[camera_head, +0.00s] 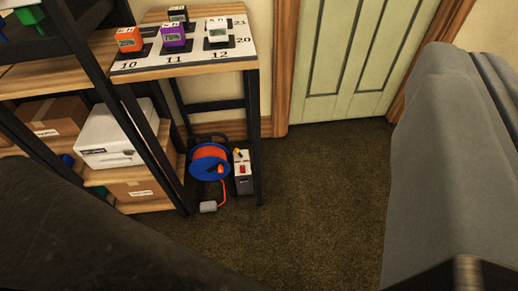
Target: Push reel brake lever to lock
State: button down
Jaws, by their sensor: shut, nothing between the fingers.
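A cable reel (209,151) with a blue disc and orange cable stands on the floor under the end of the shelf table. A small red-orange part (220,170) shows on its front and may be the brake lever; its setting is too small to tell. An orange cable runs down from the reel to a grey plug-like end (208,206) on the carpet. Right beside the reel stands a small grey and white box (244,180) with a red and a yellow-orange part on top. I cannot make out my gripper in this view, and nothing is seen touching the reel.
A table leg (253,140) stands just right of the box. Shelves with cartons (136,188) and a white box (110,142) lie left. Small coloured devices stand on a numbered board (190,62). A large grey shape (445,150) fills the right. Carpet (310,190) is clear between.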

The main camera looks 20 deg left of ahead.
jog(key=shift+w+d, duration=0.3)
jog(key=shift+d, duration=0.1)
